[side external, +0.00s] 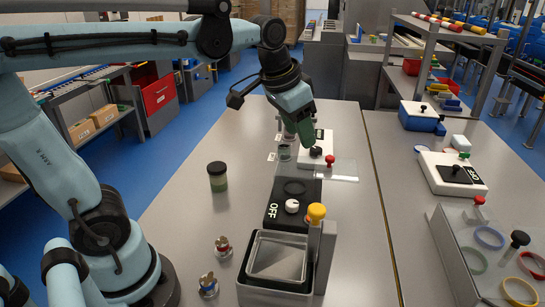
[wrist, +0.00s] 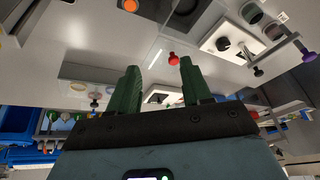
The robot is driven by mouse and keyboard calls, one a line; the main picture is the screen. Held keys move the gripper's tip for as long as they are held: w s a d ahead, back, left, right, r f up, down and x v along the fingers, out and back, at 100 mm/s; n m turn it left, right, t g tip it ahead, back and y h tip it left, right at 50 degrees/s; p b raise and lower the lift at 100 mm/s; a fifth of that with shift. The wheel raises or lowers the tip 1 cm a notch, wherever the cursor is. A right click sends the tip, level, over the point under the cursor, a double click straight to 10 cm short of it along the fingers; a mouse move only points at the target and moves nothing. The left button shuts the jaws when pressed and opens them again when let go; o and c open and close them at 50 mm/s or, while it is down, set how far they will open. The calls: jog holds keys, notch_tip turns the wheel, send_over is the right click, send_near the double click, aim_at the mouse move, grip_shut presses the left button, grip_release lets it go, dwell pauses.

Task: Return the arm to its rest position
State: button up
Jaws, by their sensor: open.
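My gripper (side external: 305,138) hangs from my arm above the far middle of the grey table, over a white box with a black knob. In the wrist view its two green fingers (wrist: 158,88) stand apart with nothing between them. A red-knobbed lever (wrist: 173,58) shows beyond the fingers; its red knob (side external: 330,159) also shows in the side external view. Whether the fingertips touch the white box (side external: 318,145) is hard to tell from the side.
A black box marked OFF (side external: 271,211) and an open metal tub (side external: 278,280) stand in front. More boxes and a clear case with rings (side external: 455,245) occupy the right table.

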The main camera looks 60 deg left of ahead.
jog(key=s+f+n+t, duration=0.1)
jog(key=s+f+t, duration=0.1)
jog(key=s+f, duration=0.5)
jog(key=shift+s+d+f+n+t, duration=0.15)
jog(key=shift+s+f+n+t, duration=0.25)
